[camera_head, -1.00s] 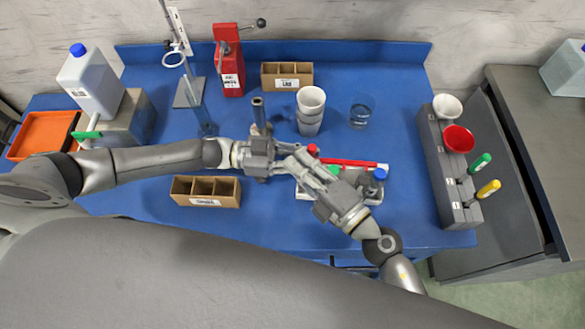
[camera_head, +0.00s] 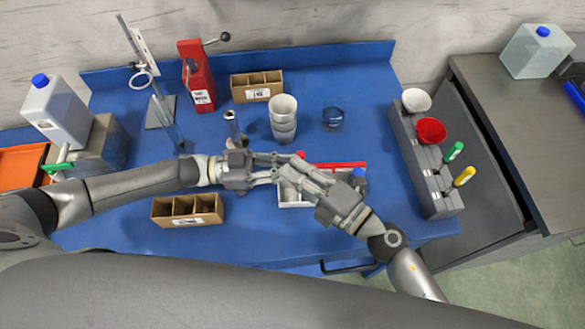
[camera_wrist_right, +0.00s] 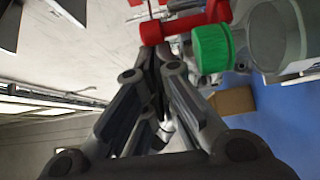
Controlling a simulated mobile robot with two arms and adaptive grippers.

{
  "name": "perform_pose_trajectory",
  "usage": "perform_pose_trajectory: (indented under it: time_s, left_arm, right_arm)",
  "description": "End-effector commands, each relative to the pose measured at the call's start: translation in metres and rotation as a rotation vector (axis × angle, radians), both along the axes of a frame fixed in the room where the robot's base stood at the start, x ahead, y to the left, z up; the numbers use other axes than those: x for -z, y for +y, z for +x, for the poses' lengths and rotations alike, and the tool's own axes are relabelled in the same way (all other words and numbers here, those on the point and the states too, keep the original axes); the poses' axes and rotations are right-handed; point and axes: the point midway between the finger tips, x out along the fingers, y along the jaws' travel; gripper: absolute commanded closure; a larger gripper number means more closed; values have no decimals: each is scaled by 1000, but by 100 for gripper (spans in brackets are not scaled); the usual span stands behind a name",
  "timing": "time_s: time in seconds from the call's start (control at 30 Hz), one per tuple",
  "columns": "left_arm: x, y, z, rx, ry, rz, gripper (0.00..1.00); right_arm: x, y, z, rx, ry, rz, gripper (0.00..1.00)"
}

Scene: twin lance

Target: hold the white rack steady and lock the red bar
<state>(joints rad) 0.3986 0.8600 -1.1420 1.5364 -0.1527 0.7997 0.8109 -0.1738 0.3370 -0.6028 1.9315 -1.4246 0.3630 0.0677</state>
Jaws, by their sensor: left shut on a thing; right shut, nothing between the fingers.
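The white rack (camera_head: 292,203) lies on the blue table, largely hidden under my grippers in the head view. The red bar (camera_head: 345,165) runs along its far side, with a red knob (camera_head: 300,155) at its left end. My left gripper (camera_head: 268,167) is shut at the rack's left end; the exact contact is hidden. My right gripper (camera_head: 284,173) is shut and empty above the rack, its tips close to the left gripper's. In the right wrist view, its closed fingers (camera_wrist_right: 152,60) point towards the red bar (camera_wrist_right: 185,25), with a green cap (camera_wrist_right: 212,46) beside them.
White stacked cups (camera_head: 283,118) and a clear glass (camera_head: 333,118) stand behind the rack. A brown divided box (camera_head: 187,211) lies front left, another (camera_head: 257,87) at the back. A grey holder (camera_head: 425,165) with bowls and capped tubes stands on the right.

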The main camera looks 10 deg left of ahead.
Motion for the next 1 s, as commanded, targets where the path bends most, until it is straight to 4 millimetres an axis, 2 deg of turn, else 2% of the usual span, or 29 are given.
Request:
perform_pose_trajectory:
  time_s: [0.23, 0.43, 0.5, 0.7, 1.0]
  left_arm:
    - [1, 0, -1, 2, 0, 1, 100]
    - [1, 0, -1, 2, 0, 1, 100]
    - [1, 0, -1, 2, 0, 1, 100]
    - [1, 0, -1, 2, 0, 1, 100]
    - [1, 0, -1, 1, 0, 2, 100]
  right_arm:
    - [-1, 7, -5, 1, -2, 1, 100]
    - [-2, 34, -29, -2, 0, 1, 100]
    - [1, 14, -35, 3, 4, -3, 100]
    - [1, -20, -57, 2, 6, -1, 100]
    - [0, -50, -75, 1, 2, 0, 100]
